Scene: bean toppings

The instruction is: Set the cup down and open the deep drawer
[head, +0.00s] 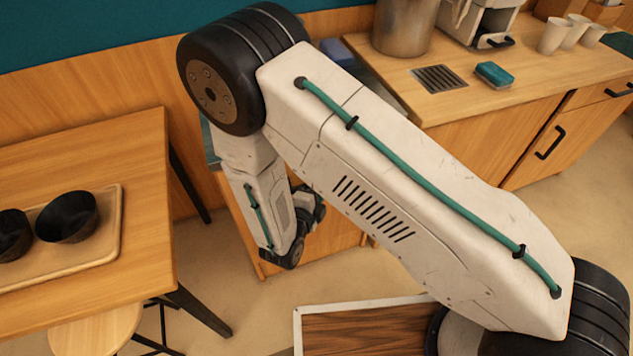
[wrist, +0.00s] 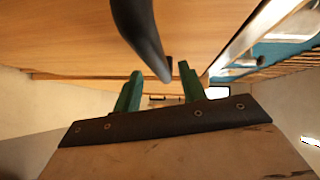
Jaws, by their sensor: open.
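In the wrist view my gripper (wrist: 160,68) is open, with its two green fingers apart and no cup between them. A dark curved handle (wrist: 140,32) hangs large in front of a wooden front (wrist: 70,38). Its lower end shows between the fingertips in the picture; I cannot tell whether it touches them. In the head view my arm reaches down to a wooden cabinet (head: 340,238), and my gripper's fingers are not clearly visible there. A white cup (head: 553,36) stands with similar ones at the counter's far right; I cannot tell whether one is the task's cup.
A counter (head: 540,80) holds a metal pot (head: 402,25), a white machine (head: 482,20) and a teal sponge (head: 494,74). A table (head: 120,150) at left carries a tray (head: 112,220) with dark bowls (head: 67,217). A stool (head: 95,330) stands below. Open floor (head: 450,215) lies between.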

